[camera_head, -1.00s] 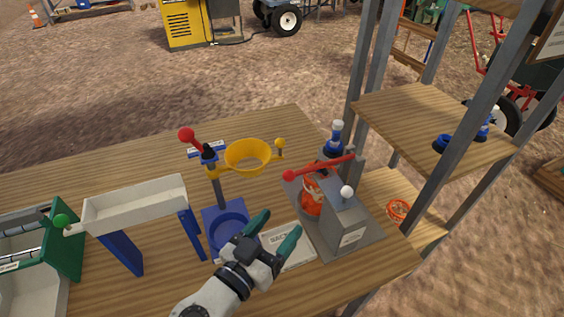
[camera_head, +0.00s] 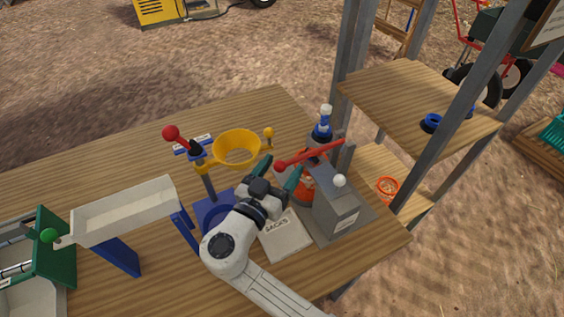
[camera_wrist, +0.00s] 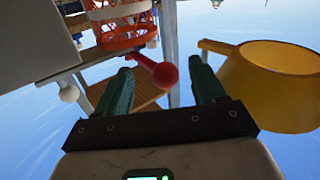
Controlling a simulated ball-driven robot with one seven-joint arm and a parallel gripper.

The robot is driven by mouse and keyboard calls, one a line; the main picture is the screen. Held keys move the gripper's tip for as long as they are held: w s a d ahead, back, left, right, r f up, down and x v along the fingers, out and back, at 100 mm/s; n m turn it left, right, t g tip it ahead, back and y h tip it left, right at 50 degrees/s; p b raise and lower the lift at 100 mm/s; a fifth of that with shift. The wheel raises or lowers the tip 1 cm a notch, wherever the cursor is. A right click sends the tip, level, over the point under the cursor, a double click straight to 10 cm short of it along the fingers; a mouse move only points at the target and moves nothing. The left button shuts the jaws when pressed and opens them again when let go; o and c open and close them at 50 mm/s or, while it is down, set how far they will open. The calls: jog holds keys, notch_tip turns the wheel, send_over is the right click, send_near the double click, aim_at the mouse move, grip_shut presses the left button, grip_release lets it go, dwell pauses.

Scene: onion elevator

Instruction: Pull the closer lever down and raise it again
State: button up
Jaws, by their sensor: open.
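A red lever (camera_head: 315,152) with a round red knob (camera_head: 280,167) sits on top of a grey machine (camera_head: 337,208), which I take as the closer. The lever slopes up from the knob toward the right. My gripper (camera_head: 281,170) is open, with its green fingers pointing at the knob. In the wrist view the red knob (camera_wrist: 165,75) appears between the fingertips of my gripper (camera_wrist: 160,70), at or just past them. Whether a finger touches it I cannot tell. An orange net sack (camera_wrist: 120,22) hangs by the machine, partly hidden in the head view.
A yellow funnel (camera_head: 238,148) on a blue stand is close to the left of my gripper. A second red knob (camera_head: 171,133) is on that stand. A white chute (camera_head: 125,212) stands further left. A grey post (camera_head: 348,85) and shelf (camera_head: 405,85) are at right.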

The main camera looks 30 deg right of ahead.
jog(key=shift+w+d, duration=0.3)
jog(key=shift+d, duration=0.15)
grip_shut()
dwell(0.5)
